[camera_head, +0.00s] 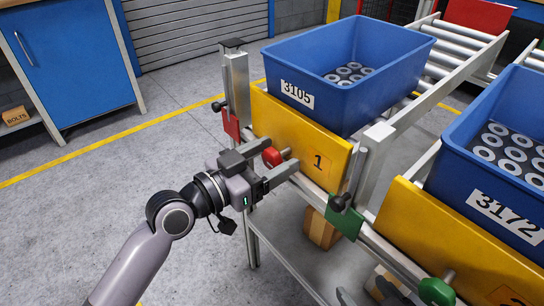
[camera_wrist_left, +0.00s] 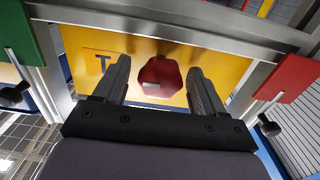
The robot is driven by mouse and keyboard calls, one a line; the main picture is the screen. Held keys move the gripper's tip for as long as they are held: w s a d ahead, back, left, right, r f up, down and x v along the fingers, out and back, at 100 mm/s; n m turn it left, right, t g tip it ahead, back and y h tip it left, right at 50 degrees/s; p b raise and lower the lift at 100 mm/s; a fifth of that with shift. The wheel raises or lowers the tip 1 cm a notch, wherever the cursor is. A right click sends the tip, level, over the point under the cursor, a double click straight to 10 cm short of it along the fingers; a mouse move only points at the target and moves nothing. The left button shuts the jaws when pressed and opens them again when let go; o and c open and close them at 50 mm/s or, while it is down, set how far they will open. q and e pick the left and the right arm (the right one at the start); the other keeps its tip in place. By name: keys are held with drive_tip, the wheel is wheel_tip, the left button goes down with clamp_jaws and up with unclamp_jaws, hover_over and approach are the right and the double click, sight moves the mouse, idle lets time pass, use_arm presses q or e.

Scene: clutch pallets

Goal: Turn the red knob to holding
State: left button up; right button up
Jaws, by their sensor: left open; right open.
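The red knob (camera_head: 271,157) sits on the front of the yellow panel (camera_head: 300,135) marked 1, below the blue bin 3105. In the left wrist view the knob (camera_wrist_left: 160,78) is a dark red, many-sided cap with a small pale mark. My left gripper (camera_head: 280,160) is open in front of the panel, its fingers on either side of the knob. In the left wrist view the fingers (camera_wrist_left: 160,67) show a gap to the knob on both sides. My right gripper (camera_head: 372,287) is partly in view, low at the bottom edge, under the rail and away from the knob.
A red plate (camera_head: 231,125) and a green plate (camera_head: 343,222) flank panel 1, each near a black clamp knob. Blue bin 3105 (camera_head: 345,100) holds grey rings. Panel 2 at right has a green knob (camera_head: 437,291). The floor at left is clear.

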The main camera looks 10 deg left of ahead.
use_arm(q)
drive_tip(key=shift+d, duration=0.1)
clamp_jaws()
drive_tip(key=shift+w, duration=0.1)
drive_tip(key=shift+r, duration=0.1)
